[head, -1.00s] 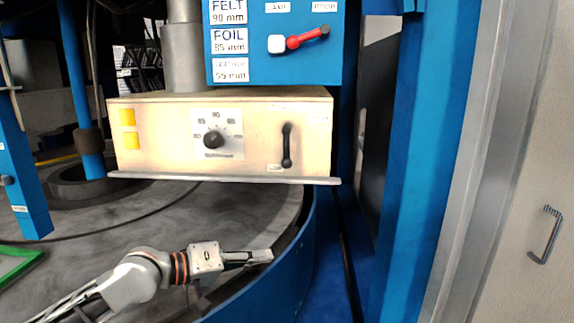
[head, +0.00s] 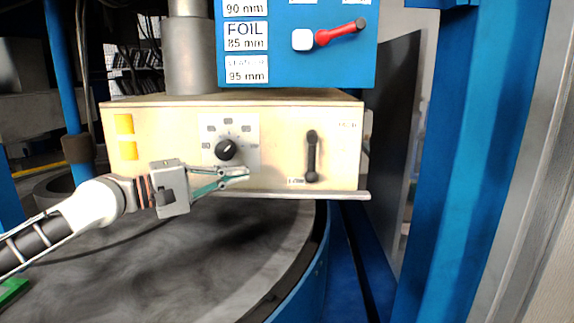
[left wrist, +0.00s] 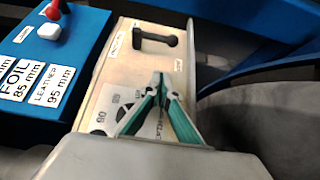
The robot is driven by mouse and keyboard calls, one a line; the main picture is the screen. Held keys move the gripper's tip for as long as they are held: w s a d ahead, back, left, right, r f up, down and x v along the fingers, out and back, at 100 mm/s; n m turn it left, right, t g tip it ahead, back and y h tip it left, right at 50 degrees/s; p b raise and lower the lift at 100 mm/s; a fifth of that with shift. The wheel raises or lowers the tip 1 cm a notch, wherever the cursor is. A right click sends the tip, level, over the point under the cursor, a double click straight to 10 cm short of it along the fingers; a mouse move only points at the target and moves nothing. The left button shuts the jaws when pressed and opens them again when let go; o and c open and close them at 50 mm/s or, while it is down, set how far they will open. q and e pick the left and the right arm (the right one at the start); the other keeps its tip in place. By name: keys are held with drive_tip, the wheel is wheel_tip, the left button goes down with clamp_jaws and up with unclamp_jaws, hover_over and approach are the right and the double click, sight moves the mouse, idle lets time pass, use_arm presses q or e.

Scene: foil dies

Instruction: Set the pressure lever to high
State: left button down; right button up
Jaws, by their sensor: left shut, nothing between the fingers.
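A black lever (head: 311,157), which I take for the pressure lever, stands upright on the front of the cream panel box (head: 280,180). It has a small label near its lower end and another at the upper right, both too small to read surely. It also shows in the left wrist view (left wrist: 155,40), beyond my fingertips. My left gripper (head: 246,175) is shut and empty in front of the panel, below the dial and left of the lever, apart from the lever. It also shows in the left wrist view (left wrist: 160,80). My right gripper is not in view.
A black dial (head: 226,150) sits on the panel left of the lever, beside two yellow squares. A blue box (head: 295,65) above carries a red lever (head: 340,33) and size labels. A blue post (head: 440,170) stands right. The round grey table (head: 230,230) lies below.

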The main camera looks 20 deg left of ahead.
sight(311, 157)
use_arm(q)
drive_tip(key=shift+a+r, duration=0.1)
drive_tip(key=shift+r, duration=0.1)
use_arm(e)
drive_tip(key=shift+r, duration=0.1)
use_arm(q)
drive_tip(key=shift+w, duration=0.1)
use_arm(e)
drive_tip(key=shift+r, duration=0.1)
use_arm(q)
drive_tip(key=p+x, duration=0.1)
drive_tip(key=x, duration=0.3)
drive_tip(key=s+d+p+x, duration=0.1)
drive_tip(key=x, duration=0.3)
drive_tip(key=p+x, duration=0.2)
drive_tip(key=x, duration=0.2)
drive_tip(key=shift+s+d, duration=0.25)
drive_tip(key=shift+d, duration=0.65)
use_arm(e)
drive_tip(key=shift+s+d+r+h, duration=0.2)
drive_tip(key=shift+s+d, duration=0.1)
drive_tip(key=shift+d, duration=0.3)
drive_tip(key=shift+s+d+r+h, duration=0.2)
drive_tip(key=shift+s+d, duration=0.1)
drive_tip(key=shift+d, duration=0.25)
use_arm(q)
drive_tip(key=shift+w+f, duration=0.1)
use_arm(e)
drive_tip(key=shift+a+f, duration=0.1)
